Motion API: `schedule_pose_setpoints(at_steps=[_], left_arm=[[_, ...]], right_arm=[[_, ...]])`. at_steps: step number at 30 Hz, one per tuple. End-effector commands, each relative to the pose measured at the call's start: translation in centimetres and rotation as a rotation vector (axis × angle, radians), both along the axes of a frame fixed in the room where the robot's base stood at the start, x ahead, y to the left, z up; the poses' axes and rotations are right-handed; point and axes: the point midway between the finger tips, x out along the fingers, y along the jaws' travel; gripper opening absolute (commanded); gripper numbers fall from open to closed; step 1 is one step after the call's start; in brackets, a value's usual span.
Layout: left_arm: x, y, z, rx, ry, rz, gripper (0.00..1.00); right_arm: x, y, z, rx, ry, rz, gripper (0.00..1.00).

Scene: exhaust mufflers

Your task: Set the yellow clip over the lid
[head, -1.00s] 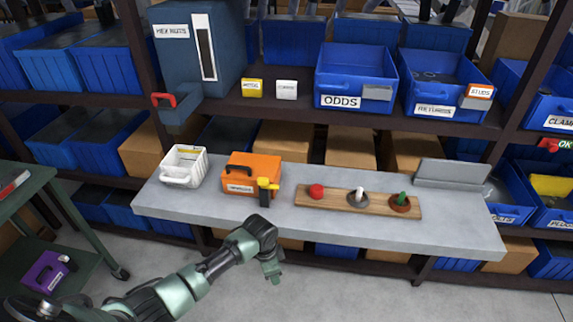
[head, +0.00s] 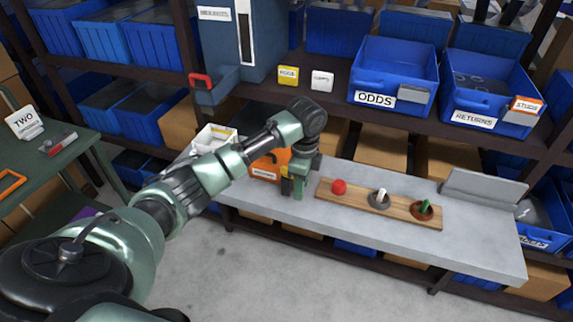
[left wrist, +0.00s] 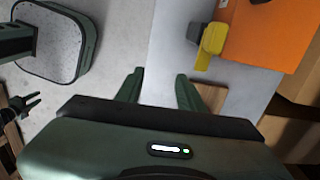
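The orange box (head: 262,174) stands on the grey bench, partly hidden behind my left arm in the head view. Its orange surface (left wrist: 268,42) also shows at the upper right of the left wrist view. The yellow clip (left wrist: 211,40), with a dark grey part, is at the box's near side; in the head view the clip (head: 285,171) is mostly covered by the gripper. My left gripper (left wrist: 158,90) is open and empty, with its fingers apart and the clip beyond them to the right. In the head view the gripper (head: 293,190) points down beside the box.
A wooden board (head: 338,200) with a red knob (head: 339,187), a grey piece (head: 380,199) and a brown piece with a green peg (head: 423,210) lies right of the box. A white bin (head: 217,136) is to the left. Shelves with blue bins (head: 394,72) stand behind.

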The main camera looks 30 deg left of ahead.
Motion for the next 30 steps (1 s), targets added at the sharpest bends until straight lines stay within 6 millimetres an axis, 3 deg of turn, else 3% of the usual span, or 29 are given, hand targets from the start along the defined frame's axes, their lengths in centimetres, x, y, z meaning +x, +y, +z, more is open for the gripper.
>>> schedule_pose_setpoints(at_steps=[6,12,17,24,30], left_arm=[[2.6,4.9,5.3,0.001,0.009,-0.008,0.38],[3.5,7.4,8.2,-0.015,0.012,-0.014,0.38],[3.5,7.5,7.0,-0.018,0.016,-0.015,0.38],[3.4,7.5,3.2,-0.017,0.015,-0.015,0.38],[3.5,7.5,1.1,-0.018,0.013,-0.015,0.38]], right_arm=[[0.0,0.1,0.0,0.001,-0.001,-0.002,0.34],[0.1,0.1,0.0,0.0,-0.001,-0.002,0.34],[0.1,0.1,0.4,0.001,-0.002,-0.002,0.34],[0.2,0.0,1.2,0.0,-0.002,-0.002,0.34],[0.2,0.0,1.4,0.0,-0.003,-0.002,0.34]])
